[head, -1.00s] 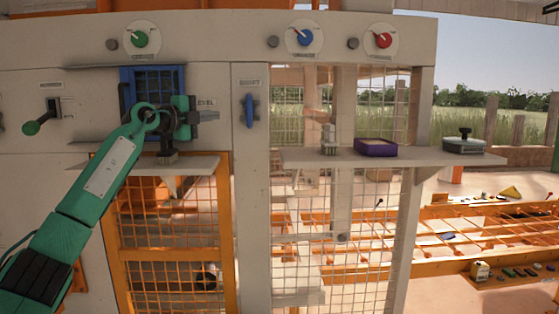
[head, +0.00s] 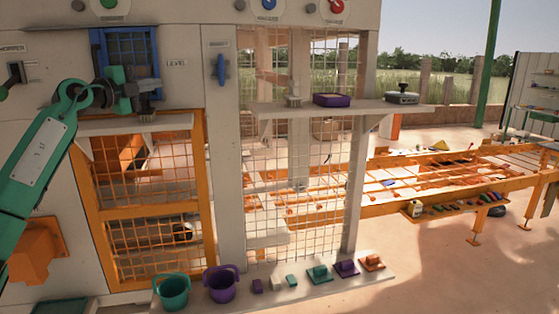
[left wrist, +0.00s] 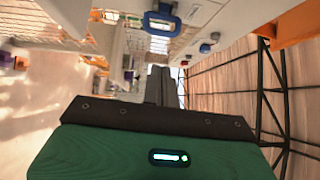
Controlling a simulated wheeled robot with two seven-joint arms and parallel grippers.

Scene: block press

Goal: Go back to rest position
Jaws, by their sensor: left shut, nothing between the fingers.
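My left gripper (head: 150,90) is at the end of the green arm that comes in from the left in the head view. It is shut and empty, in front of the press panel by the blue-framed window (head: 130,55). In the left wrist view its dark fingers (left wrist: 158,85) are together, with nothing between them. My right gripper does not show in either view.
The press panel (head: 192,45) has a blue handle (head: 221,70) and a shelf with a purple tray (head: 331,100). A lower ledge holds a teal bucket (head: 172,291), a purple bucket (head: 221,284) and several small blocks. An orange-framed table (head: 440,185) stands to the right, with open floor before it.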

